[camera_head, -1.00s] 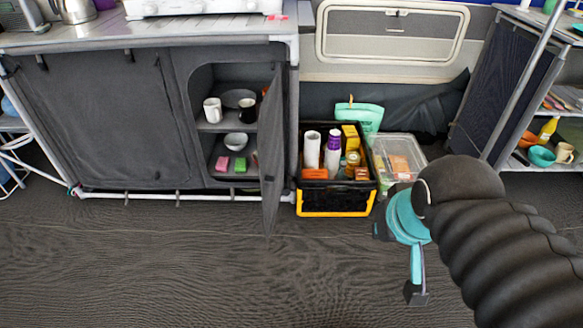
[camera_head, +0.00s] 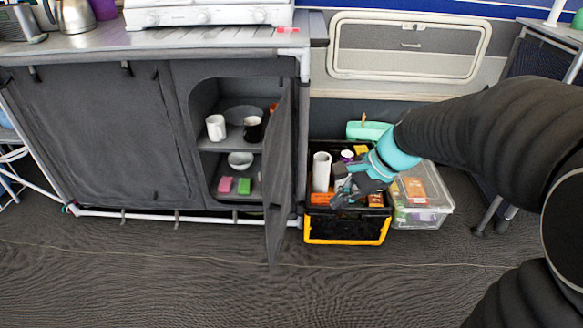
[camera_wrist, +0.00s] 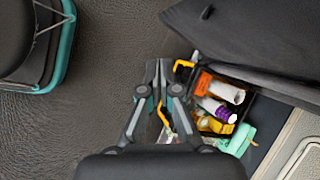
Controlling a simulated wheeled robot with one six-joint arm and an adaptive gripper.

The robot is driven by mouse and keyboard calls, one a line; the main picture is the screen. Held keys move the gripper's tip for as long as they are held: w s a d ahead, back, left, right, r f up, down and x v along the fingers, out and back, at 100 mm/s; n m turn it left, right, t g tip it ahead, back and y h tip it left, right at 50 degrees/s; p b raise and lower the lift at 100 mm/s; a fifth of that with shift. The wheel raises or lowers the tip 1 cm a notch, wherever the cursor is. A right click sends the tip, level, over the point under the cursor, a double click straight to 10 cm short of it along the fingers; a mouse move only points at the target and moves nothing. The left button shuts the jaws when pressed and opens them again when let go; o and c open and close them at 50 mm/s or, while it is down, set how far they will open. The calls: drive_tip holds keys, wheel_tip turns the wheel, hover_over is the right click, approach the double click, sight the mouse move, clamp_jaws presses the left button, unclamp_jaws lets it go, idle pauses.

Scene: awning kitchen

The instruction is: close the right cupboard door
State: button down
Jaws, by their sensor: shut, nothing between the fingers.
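The right cupboard door (camera_head: 279,170) is a dark grey panel. It stands open, swung out toward me and seen nearly edge-on, hinged at the right side of the cupboard opening (camera_head: 196,120). My gripper (camera_head: 343,190) is to the right of the door, over the front of the crate, apart from the door in the head view. In the wrist view my gripper (camera_wrist: 158,64) is shut and empty. A dark grey panel (camera_wrist: 235,40) fills the upper right there; I cannot tell if it is the door or the cupboard side.
A black and yellow crate (camera_head: 345,232) with bottles and boxes stands right of the door. A clear bin (camera_head: 423,216) is beside it. Cups and bowls sit on the cupboard shelves (camera_head: 212,145). The floor (camera_head: 180,275) in front is clear.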

drive_tip(key=w+f+m+y+b, duration=0.2)
drive_tip(key=w+f+m+y, duration=0.1)
drive_tip(key=w+f+m, duration=0.6)
drive_tip(key=w+a+f+n+b, duration=0.1)
drive_tip(key=w+a+f, duration=0.2)
drive_tip(key=a+f, duration=0.3)
drive_tip(key=shift+a+f, duration=0.35)
drive_tip(key=shift+a, duration=2.1)
drive_tip(key=shift+w+a, duration=0.1)
drive_tip(key=shift+w, duration=0.05)
